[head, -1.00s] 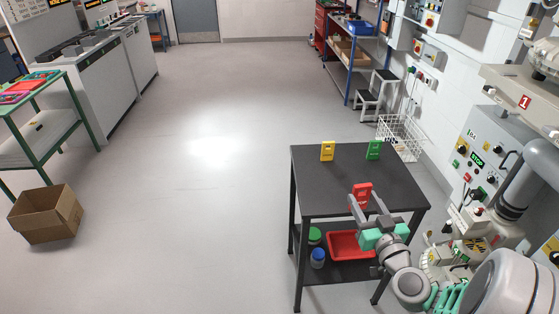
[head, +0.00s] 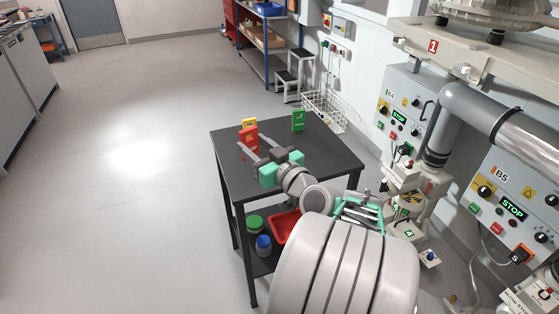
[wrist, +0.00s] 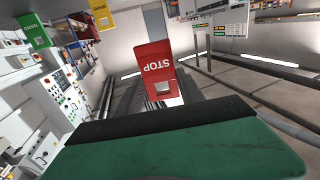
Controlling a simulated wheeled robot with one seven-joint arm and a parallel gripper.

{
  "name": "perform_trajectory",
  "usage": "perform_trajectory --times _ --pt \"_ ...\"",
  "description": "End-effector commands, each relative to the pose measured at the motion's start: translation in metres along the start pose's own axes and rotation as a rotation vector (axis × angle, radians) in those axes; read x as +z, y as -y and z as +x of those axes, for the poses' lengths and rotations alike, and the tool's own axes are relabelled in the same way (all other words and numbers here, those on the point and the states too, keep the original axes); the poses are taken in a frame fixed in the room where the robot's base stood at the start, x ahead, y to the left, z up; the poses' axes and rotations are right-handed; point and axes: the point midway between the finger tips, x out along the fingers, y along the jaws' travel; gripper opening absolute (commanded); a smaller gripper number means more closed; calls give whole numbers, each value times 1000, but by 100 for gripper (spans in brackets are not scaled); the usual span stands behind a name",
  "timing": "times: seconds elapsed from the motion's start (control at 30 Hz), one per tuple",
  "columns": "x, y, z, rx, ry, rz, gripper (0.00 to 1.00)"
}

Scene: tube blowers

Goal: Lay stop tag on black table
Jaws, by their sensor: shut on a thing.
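The red stop tag (head: 249,137) is upright between the fingertips of my gripper (head: 252,143), over the back left part of the black table (head: 310,150). My gripper is shut on it. Whether the tag's lower edge touches the table I cannot tell. In the wrist view the red stop tag (wrist: 154,66) shows its word STOP upside down, beyond the green gripper body; the fingers are not clear there. A yellow tag (head: 249,122) stands just behind the red one, partly hidden by it. A green tag (head: 298,120) stands near the table's back right edge.
Below the tabletop a shelf holds a red tray (head: 284,226), a green-lidded jar (head: 255,222) and a blue jar (head: 263,243). Control panels (head: 400,115) and a thick pipe stand to the right. A wire basket (head: 324,108) is behind the table. The floor at left is clear.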

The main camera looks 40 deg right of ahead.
Motion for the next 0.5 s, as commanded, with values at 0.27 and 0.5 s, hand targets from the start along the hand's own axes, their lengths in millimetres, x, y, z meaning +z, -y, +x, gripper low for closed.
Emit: perform_trajectory --times 0.27,0.5 --pt "11 -101 -86 256 0 -4 6" --pt "17 -120 -77 288 1 5 6"
